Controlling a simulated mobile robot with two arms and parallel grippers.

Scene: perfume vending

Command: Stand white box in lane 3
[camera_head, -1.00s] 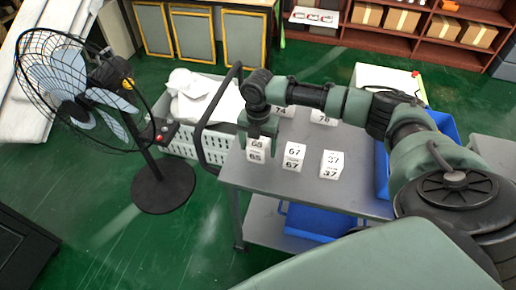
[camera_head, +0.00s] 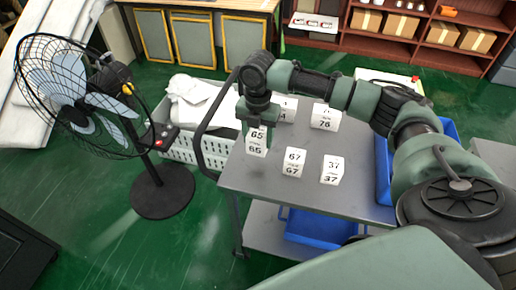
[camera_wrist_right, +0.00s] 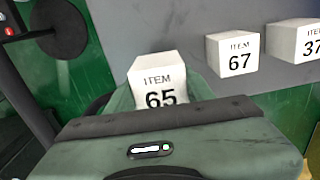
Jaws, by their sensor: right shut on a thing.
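A white box marked 65 (camera_head: 256,142) is at the left side of the grey cart top (camera_head: 262,177). My right gripper (camera_head: 260,122) comes down over it and is shut on it. In the right wrist view the box's lettered face (camera_wrist_right: 161,92) reads ITEM 65, and its lower part is hidden behind the gripper body. I cannot tell for certain how far its base is from the cart top. White boxes marked 67 (camera_head: 294,162) and 37 (camera_head: 332,170) stand to its right, apart from it. My left gripper is out of view. No lane marked 3 shows.
White box 76 (camera_head: 326,117) and another white box (camera_head: 288,108) stand behind, partly hidden by my arm. Blue bins are at the cart's right side and on its lower shelf (camera_head: 315,228). A fan (camera_head: 75,95) and white basket (camera_head: 178,160) stand left.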

